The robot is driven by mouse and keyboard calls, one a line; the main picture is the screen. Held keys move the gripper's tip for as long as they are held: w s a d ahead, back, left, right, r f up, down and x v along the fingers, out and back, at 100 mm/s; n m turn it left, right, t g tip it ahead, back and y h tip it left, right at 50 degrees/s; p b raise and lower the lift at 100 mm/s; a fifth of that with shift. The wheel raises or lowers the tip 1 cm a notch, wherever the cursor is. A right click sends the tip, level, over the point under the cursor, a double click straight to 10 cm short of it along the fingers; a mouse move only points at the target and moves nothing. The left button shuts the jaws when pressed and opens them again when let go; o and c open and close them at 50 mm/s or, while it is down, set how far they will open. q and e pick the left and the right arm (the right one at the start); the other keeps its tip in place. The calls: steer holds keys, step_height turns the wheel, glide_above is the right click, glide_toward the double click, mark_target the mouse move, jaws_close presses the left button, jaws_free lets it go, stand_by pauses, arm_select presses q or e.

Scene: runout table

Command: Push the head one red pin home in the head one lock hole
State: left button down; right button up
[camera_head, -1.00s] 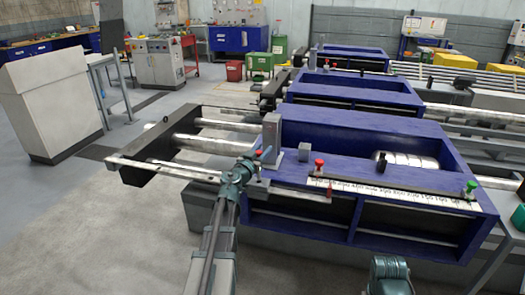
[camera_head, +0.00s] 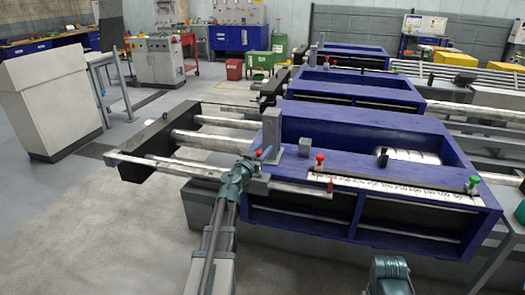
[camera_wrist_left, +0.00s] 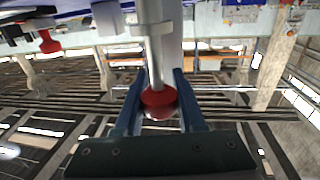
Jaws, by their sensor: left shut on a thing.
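The head one red pin shows its red knob (camera_head: 259,153) beside the grey upright post (camera_head: 271,135) at the left end of the nearest blue head (camera_head: 345,135). My left gripper (camera_head: 254,160) is at this knob. In the left wrist view the two blue fingers (camera_wrist_left: 158,100) are shut on the red knob (camera_wrist_left: 158,104). The pin's grey shank (camera_wrist_left: 154,55) runs from the knob through a pale collar (camera_wrist_left: 152,29). The lock hole is hidden, so how deep the pin sits cannot be told.
A second red knob (camera_head: 320,158) stands on the head's front edge; a green knob (camera_head: 473,181) is at its right end. A small grey block (camera_head: 305,147) stands near the post. Steel rods (camera_head: 215,144) extend left. Open floor (camera_head: 110,230) lies in front.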

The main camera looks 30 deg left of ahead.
arm_select(q)
steer(key=shift+f+b, duration=1.5)
steer(key=shift+f, duration=0.05)
arm_select(e)
steer(key=shift+f, duration=1.55)
arm_select(q)
steer(key=shift+c, duration=2.1)
jaws_free()
